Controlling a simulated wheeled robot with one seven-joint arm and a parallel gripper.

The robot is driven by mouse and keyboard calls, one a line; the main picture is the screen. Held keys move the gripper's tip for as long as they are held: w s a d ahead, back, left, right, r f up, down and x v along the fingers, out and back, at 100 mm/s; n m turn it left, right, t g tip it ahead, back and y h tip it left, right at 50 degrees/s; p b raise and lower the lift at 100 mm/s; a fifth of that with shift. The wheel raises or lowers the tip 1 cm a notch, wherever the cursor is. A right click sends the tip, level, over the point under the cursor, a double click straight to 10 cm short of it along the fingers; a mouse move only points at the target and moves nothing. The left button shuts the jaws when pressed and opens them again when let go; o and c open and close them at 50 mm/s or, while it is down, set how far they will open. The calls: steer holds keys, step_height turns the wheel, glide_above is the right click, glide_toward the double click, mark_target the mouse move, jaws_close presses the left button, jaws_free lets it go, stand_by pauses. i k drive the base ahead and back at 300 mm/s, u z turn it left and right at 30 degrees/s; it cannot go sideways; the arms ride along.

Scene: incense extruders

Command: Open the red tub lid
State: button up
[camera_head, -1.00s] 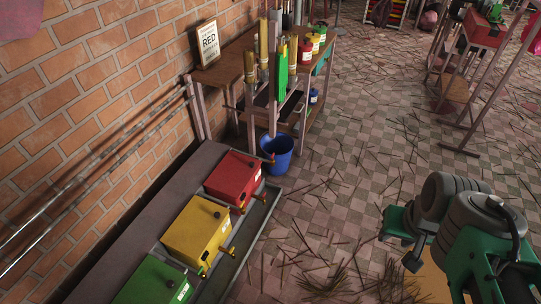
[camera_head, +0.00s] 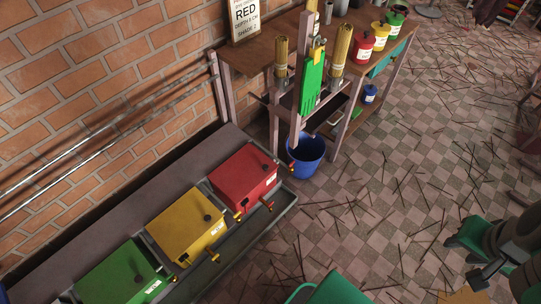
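The red tub (camera_head: 240,170) is a box with its flat red lid closed on top and a small dark knob on the lid. A white label and brass taps show on its front. It stands at the far end of a row of tubs by the brick wall. Parts of my arm show at the lower right, well apart from the tub. A small dark end piece there (camera_head: 481,279) looks like my gripper, but its fingers are too small and unclear to tell open from shut.
A yellow tub (camera_head: 186,228) and a green tub (camera_head: 124,272) stand nearer in the same row, with a grey trough (camera_head: 228,243) along their fronts. A blue bucket (camera_head: 305,156) and a wooden workbench (camera_head: 248,57) stand beyond. The tiled floor on the right has scattered sticks.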

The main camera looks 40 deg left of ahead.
mark_target(241, 174)
steer(key=u, duration=0.4)
steer(key=i, duration=0.75)
steer(key=u, duration=1.35)
steer(key=i, duration=0.6)
steer(key=u, duration=0.6)
